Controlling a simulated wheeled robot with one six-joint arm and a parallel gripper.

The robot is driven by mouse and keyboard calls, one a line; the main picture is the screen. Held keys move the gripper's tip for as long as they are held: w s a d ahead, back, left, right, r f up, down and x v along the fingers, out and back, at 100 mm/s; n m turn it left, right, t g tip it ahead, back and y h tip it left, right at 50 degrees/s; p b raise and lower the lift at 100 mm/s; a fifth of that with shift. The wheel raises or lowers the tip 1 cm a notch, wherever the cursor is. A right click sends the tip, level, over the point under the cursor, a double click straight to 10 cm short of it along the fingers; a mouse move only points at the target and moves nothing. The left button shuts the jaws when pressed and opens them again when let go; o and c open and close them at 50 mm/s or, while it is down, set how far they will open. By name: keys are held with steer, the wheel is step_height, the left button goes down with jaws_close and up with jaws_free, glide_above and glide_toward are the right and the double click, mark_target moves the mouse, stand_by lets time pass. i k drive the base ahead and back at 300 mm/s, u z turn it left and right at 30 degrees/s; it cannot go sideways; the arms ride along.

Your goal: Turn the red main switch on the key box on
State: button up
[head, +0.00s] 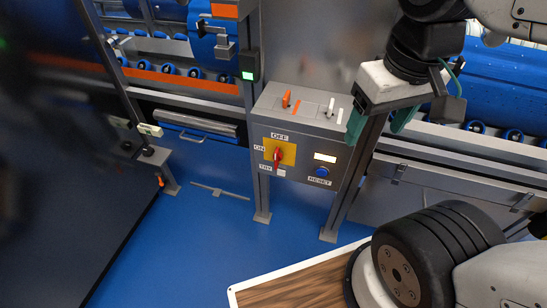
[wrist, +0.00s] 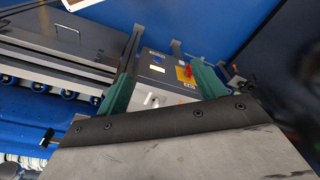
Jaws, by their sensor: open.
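The key box (head: 300,136) is a grey sloped box between two posts, in the middle of the head view. Its red main switch (head: 277,155) sits on a yellow plate (head: 289,152) with labels OFF above, ON at left and one more below. The red handle looks roughly upright in the picture, its long end down, towards the lower label. In the wrist view the red switch (wrist: 188,70) shows beside the right green finger. My gripper (head: 379,128) is open and empty, right of and above the box in the head view, apart from the switch.
The box front also bears a lit display (head: 325,157) and a blue RESET button (head: 321,171). An orange lever (head: 287,98) and a white lever (head: 331,106) stand on its top. A grey post (head: 352,180) rises right of it. Blue floor (head: 215,225) in front is mostly clear.

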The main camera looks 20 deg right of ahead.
mark_target(278, 156)
steer(key=u, duration=2.5)
steer(key=k, duration=0.55)
steer(key=z, duration=2.45)
